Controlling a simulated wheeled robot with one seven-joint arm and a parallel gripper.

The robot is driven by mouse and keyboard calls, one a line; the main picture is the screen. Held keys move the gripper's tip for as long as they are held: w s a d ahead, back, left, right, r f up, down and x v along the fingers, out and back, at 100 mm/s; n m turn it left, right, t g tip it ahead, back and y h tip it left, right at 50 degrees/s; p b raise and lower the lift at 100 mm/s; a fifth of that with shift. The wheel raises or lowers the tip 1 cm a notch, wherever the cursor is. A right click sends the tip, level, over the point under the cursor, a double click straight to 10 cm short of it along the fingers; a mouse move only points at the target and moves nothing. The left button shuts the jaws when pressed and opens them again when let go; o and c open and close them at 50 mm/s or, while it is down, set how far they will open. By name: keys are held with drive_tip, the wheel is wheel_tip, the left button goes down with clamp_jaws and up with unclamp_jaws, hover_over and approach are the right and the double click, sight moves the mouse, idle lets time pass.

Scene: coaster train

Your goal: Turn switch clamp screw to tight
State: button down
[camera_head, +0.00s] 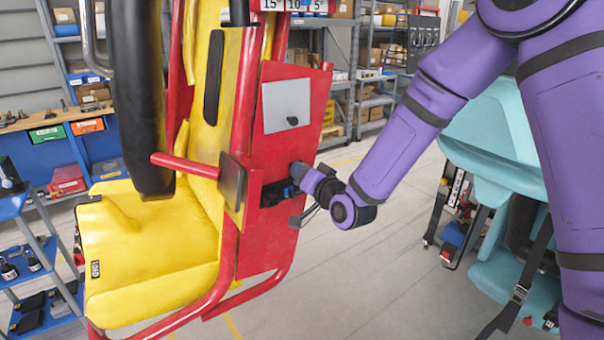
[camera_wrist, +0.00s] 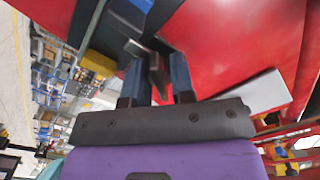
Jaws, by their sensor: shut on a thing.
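My gripper (camera_head: 292,190) reaches the lower part of the red side panel (camera_head: 270,232) of the yellow coaster seat. In the wrist view its two blue fingers (camera_wrist: 158,78) stand on either side of a small dark piece, the switch clamp screw (camera_wrist: 157,72), and are shut on it. A dark switch body (camera_head: 270,193) sits on the panel just left of the fingers in the head view. The fingers and wrist hide the screw in the head view, and its turn angle cannot be read.
A grey plate (camera_head: 287,105) is fixed higher on the red panel. The yellow seat (camera_head: 150,255) with its black padded bar (camera_head: 140,95) is at left. A teal seat (camera_head: 500,150) stands at right, behind my arm. Open floor (camera_head: 350,270) lies between them.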

drive_tip(key=m, duration=0.4)
drive_tip(key=shift+d+f+m, duration=0.1)
drive_tip(key=shift+m, duration=2)
drive_tip(key=c, duration=1)
unclamp_jaws()
drive_tip(key=shift+o, duration=0.2)
drive_tip(key=shift+s, duration=0.1)
drive_tip(key=v, duration=1)
drive_tip(key=shift+s+d, duration=0.25)
